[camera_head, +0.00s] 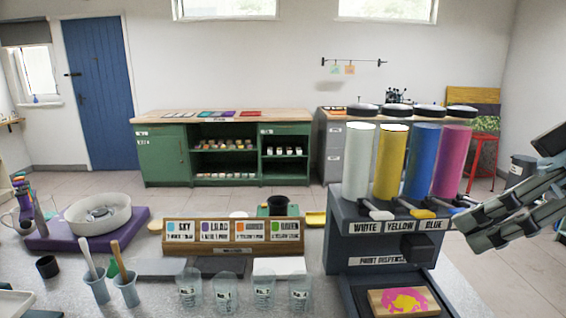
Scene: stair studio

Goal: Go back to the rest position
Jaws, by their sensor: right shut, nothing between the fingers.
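My right gripper (464,232) reaches in from the right edge, beside the right side of the paint dispenser (351,238). It is shut and holds nothing; its fingertips are close to the dispenser's levers, and I cannot tell whether they touch. The dispenser carries white (359,160), yellow (391,162), blue (422,162) and pink (453,162) paint tubes with black lids. A wooden block (376,302) with a pink and yellow paint patch sits in the bay below. My left gripper is not in view.
Several clear cups (227,292) stand at the table's front, before a wooden card rack (232,250). Cups with stirrers (97,288), a purple base (72,238) and a white bowl (97,213) are at left. A green cabinet (160,155) stands across the open floor.

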